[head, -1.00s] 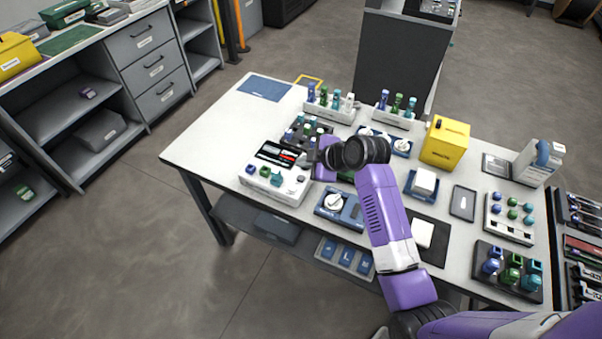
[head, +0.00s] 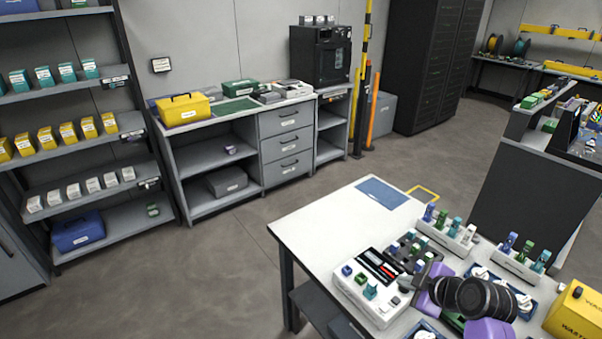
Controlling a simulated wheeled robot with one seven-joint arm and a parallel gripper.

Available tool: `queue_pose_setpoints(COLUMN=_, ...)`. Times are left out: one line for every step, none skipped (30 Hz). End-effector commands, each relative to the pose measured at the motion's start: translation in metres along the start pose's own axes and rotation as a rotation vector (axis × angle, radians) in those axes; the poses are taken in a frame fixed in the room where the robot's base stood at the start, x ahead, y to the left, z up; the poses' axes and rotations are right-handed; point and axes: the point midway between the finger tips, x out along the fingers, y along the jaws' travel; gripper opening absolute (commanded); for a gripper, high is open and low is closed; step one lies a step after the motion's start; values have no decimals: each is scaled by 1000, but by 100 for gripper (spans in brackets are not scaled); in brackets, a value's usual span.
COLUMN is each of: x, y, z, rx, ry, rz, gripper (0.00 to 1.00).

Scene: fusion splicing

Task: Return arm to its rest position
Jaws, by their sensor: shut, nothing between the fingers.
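My purple arm with its black wrist (head: 485,297) reaches in at the lower right, over the white table (head: 330,222). My gripper (head: 408,283) is small in view and partly hidden by the wrist. It is shut and empty, at the right side of the white splicing device (head: 352,290), close over it. I cannot tell whether it touches the device. The device has a dark screen and blue, green and teal knobs on its front.
White racks with coloured bottles (head: 447,232) stand behind my wrist. A yellow waste box (head: 578,315) is at the right edge. The table's left end with a blue mat (head: 382,193) is clear. Beyond open floor stand a grey drawer bench (head: 285,145) and shelves (head: 85,140).

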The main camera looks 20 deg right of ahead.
Motion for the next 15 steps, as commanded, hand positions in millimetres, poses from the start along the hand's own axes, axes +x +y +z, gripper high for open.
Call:
queue_pose_setpoints(x=0, y=0, z=0, rx=3, ry=0, rz=0, gripper=0)
queue_pose_setpoints(x=0, y=0, z=0, rx=9, ry=0, rz=0, gripper=0)
queue_pose_setpoints(x=0, y=1, z=0, rx=24, ry=1, rz=3, gripper=0)
queue_pose_setpoints(x=0, y=3, z=-1, rx=40, ry=3, rz=11, gripper=0)
queue_pose_setpoints(x=0, y=6, z=-1, rx=61, ry=5, rz=25, gripper=0)
queue_pose_setpoints(x=0, y=12, z=-2, rx=95, ry=9, rz=51, gripper=0)
queue_pose_setpoints(x=-2, y=19, z=-3, rx=123, ry=14, rz=77, gripper=0)
queue_pose_setpoints(x=-4, y=28, z=-5, rx=152, ry=21, rz=111, gripper=0)
queue_pose_setpoints(x=-9, y=42, z=-8, rx=191, ry=35, rz=163, gripper=0)
queue_pose_setpoints(x=-14, y=52, z=-11, rx=221, ry=46, rz=203, gripper=0)
queue_pose_setpoints(x=-18, y=59, z=-12, rx=252, ry=57, rz=241, gripper=0)
queue_pose_setpoints(x=-24, y=63, z=-12, rx=291, ry=72, rz=285, gripper=0)
queue_pose_setpoints(x=-28, y=65, z=-12, rx=320, ry=82, rz=315, gripper=0)
queue_pose_setpoints(x=-32, y=65, z=-12, rx=346, ry=95, rz=344, gripper=0)
queue_pose_setpoints(x=-38, y=63, z=-12, rx=381, ry=114, rz=381, gripper=0)
